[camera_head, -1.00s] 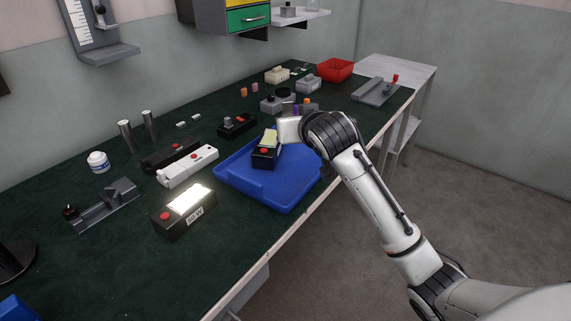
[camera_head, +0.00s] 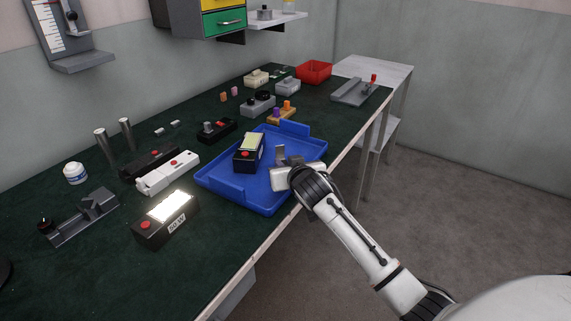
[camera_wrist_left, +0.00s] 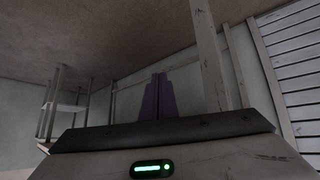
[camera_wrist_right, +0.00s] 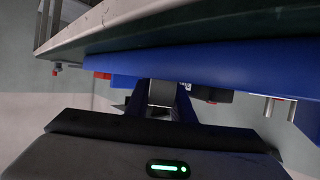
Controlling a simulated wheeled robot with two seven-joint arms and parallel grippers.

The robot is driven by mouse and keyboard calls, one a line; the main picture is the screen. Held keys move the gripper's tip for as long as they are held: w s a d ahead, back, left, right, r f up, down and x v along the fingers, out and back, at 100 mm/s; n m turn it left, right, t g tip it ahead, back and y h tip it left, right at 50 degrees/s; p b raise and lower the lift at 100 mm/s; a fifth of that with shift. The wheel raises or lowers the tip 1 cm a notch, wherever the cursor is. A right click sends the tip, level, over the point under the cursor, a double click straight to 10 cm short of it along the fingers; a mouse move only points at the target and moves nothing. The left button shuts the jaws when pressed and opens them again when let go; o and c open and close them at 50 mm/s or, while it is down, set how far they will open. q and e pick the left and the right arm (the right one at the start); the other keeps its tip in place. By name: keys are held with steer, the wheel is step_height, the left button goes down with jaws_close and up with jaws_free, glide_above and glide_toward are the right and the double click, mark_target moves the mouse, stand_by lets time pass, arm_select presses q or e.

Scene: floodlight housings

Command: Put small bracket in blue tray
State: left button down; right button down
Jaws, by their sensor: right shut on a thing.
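The blue tray (camera_head: 262,199) lies on the green bench top near its front edge. My right gripper (camera_head: 287,163) is over the tray's right part and is shut on the small grey bracket (camera_head: 280,152). In the right wrist view the bracket (camera_wrist_right: 162,93) shows between the two dark fingers (camera_wrist_right: 160,108), with the blue tray (camera_wrist_right: 220,62) across the picture. I cannot tell whether the bracket touches the tray floor. My left gripper (camera_wrist_left: 158,98) shows only in the left wrist view, its fingers together and empty, away from the bench.
A black box with a red button (camera_head: 248,153) stands in the tray, left of the bracket. A lit floodlight housing (camera_head: 166,219) and a white housing (camera_head: 167,172) stand to the left. A red bin (camera_head: 314,72) is at the back. The floor at right is clear.

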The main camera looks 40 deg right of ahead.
steer(key=shift+f, duration=0.1)
steer(key=c, duration=1.5)
jaws_free()
steer(key=shift+c, duration=0.2)
steer(key=shift+r, duration=0.3)
steer(key=shift+s+a, duration=0.15)
steer(key=shift+s, duration=0.15)
steer(key=v, duration=1.1)
steer(key=shift+s+p, duration=0.2)
steer(key=shift+p, duration=0.1)
